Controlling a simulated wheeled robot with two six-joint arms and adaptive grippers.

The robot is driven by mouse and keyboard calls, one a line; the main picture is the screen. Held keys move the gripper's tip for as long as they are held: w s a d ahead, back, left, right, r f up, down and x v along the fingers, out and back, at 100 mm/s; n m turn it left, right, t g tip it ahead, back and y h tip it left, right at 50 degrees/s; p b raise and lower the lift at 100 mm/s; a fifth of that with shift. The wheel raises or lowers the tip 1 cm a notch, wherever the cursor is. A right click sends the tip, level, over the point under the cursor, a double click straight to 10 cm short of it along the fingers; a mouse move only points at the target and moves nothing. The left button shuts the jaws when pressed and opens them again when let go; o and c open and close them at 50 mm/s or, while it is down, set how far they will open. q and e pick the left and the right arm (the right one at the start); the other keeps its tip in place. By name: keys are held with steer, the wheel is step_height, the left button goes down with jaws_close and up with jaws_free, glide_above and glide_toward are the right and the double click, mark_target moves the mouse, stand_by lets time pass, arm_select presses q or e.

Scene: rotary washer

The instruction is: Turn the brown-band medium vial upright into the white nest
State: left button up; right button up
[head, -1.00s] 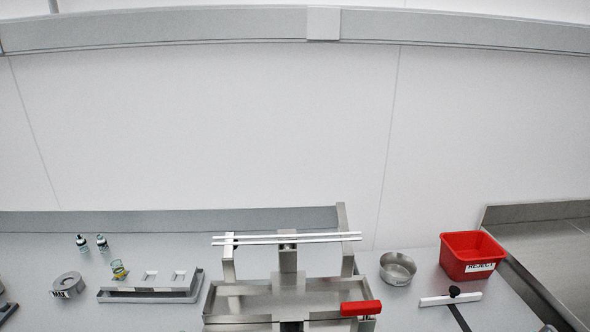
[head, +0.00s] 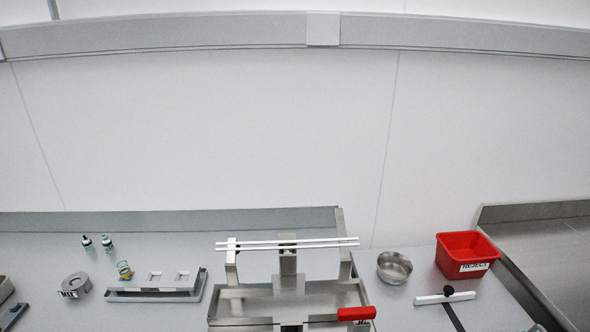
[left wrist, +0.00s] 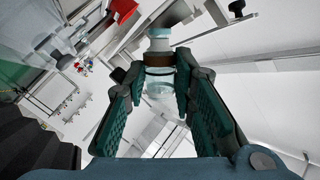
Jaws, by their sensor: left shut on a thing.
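In the left wrist view, my left gripper (left wrist: 160,75) is shut on the brown-band vial (left wrist: 159,88), a clear glass vial with a brown band below its pale cap. The teal finger pads stand on both sides of it. The vial is held up off the bench, cap pointing away from the wrist. Neither arm shows in the head view. There, a pale grey fixture (head: 150,297) at the left has two square white-rimmed seats (head: 155,276); I cannot tell for sure whether one is the white nest. My right gripper is in neither view.
Two small dark-capped vials (head: 96,243) stand at the back left. A small vial (head: 124,270) sits tilted at the fixture's left end, by a grey ring (head: 75,284). A steel tray stand (head: 290,290), steel bowl (head: 394,267) and red reject bin (head: 467,254) stand further right.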

arm_select(q)
steer(key=n, duration=0.4)
steer(key=n+p, duration=0.1)
steer(key=n, duration=0.2)
steer(key=shift+r+n+g+h, duration=0.1)
steer(key=shift+n+g+h, duration=0.2)
steer(key=shift+n+h, duration=0.1)
steer(key=n+p, duration=0.3)
steer(key=n, duration=0.8)
steer(key=shift+n+p, duration=0.3)
steer(key=shift+p, duration=0.05)
steer(key=n+p, duration=0.2)
steer(key=n, duration=0.9)
steer(key=shift+n+h, duration=0.4)
